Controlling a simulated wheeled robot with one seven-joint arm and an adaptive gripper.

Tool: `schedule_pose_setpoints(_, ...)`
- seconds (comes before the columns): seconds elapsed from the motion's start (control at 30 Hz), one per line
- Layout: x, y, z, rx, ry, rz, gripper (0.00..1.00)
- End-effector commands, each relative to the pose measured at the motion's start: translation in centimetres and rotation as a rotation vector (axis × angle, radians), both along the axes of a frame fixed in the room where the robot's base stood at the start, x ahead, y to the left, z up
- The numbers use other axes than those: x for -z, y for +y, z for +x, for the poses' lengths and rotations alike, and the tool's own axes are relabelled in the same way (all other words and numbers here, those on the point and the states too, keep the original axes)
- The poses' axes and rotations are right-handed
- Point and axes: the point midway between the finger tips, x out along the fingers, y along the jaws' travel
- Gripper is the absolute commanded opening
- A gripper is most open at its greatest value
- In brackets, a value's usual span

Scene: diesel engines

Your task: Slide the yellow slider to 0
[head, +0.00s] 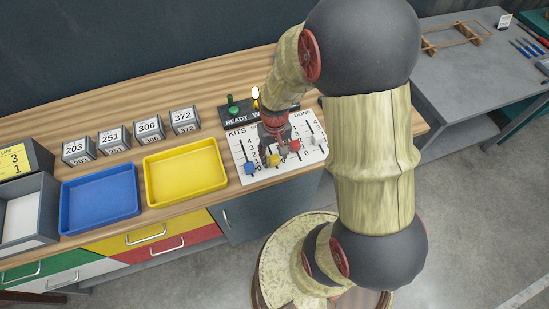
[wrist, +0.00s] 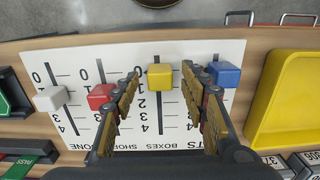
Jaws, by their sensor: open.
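The yellow slider knob (head: 274,160) sits low on the white panel (head: 306,158), near the 0 end of its slot. In the wrist view the yellow knob (wrist: 160,77) stands at the top of its slot line, around 0 to 1; the exact mark is hard to read. My gripper (wrist: 161,73) is open, with one finger on each side of the yellow knob and a visible gap to each. In the head view my gripper (head: 271,152) is over the panel and partly hides its scales.
A red knob (wrist: 101,97) and a blue knob (wrist: 224,74) flank my fingers closely. A white knob (wrist: 50,99) is farther left. A yellow tray (head: 186,172), a blue tray (head: 100,199) and numbered blocks (head: 149,129) stand left of the panel in the head view.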

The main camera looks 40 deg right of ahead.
Motion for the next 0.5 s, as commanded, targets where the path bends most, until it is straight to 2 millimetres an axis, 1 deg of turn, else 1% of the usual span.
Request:
schedule_pose_setpoints(0.1, -2.6, 0.0, 0.2, 0.0, -0.006, -0.002, 0.44)
schedule_pose_setpoints(0.3, -6.5, 0.0, 0.1, 0.0, -0.005, -0.001, 0.44)
schedule_pose_setpoints(0.4, -8.0, 0.0, 0.0, 0.0, -0.001, 0.0, 0.44)
schedule_pose_setpoints(0.5, -9.1, 0.0, 0.0, 0.0, 0.0, 0.0, 0.44)
